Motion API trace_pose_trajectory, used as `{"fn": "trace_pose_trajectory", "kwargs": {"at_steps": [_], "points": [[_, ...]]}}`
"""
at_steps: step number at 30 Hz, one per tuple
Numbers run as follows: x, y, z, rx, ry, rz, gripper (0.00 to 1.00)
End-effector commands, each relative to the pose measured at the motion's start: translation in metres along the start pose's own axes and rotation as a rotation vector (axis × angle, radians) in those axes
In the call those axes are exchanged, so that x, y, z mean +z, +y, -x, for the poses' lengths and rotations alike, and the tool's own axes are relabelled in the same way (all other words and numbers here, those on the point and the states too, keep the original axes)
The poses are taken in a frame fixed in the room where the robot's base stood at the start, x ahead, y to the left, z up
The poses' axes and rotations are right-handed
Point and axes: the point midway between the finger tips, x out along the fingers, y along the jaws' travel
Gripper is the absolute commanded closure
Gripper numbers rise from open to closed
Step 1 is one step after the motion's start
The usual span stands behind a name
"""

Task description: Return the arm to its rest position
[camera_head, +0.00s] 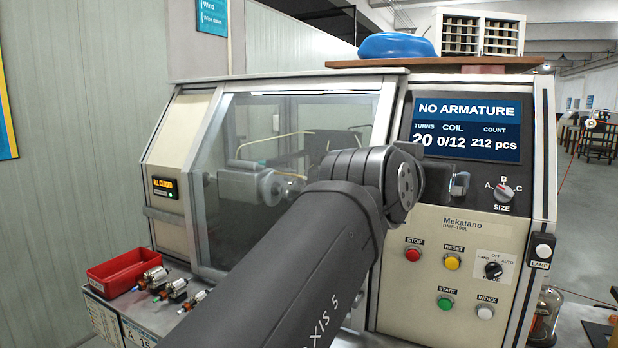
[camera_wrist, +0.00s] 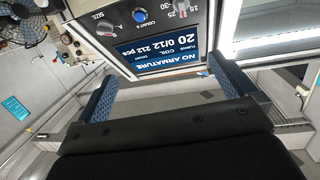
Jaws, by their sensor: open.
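My arm (camera_head: 320,255) reaches up from the bottom of the head view across the front of the winding machine (camera_head: 420,268). My gripper (camera_head: 459,185) points right, in front of the panel below the screen (camera_head: 467,129); it is partly hidden behind my wrist. In the wrist view my gripper (camera_wrist: 165,88) has its two blue-padded fingers wide apart with nothing between them. The screen appears upside down beyond the fingers (camera_wrist: 157,46) and reads NO ARMATURE, 20 turns, coil 0/12, 212 pcs.
A red bin (camera_head: 124,272) and several armatures (camera_head: 170,290) lie on the ledge at lower left. The glass door (camera_head: 245,150) looks closed. The size knob (camera_head: 503,192), mode knob (camera_head: 493,270) and several buttons sit on the panel. Open floor (camera_head: 590,220) lies at right.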

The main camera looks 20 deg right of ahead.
Motion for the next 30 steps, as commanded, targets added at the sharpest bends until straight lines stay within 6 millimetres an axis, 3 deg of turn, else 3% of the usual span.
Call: {"fn": "trace_pose_trajectory", "kwargs": {"at_steps": [3, 8, 13, 24, 30], "points": [[0.010, -0.020, 0.018, -0.071, -0.050, 0.014, 0.00], [0.016, -0.030, 0.023, -0.111, -0.077, 0.024, 0.00], [0.018, -0.032, 0.005, -0.111, -0.079, 0.024, 0.00], [0.022, -0.038, -0.054, -0.108, -0.077, 0.024, 0.00], [0.022, -0.040, -0.070, -0.107, -0.075, 0.024, 0.00]]}}
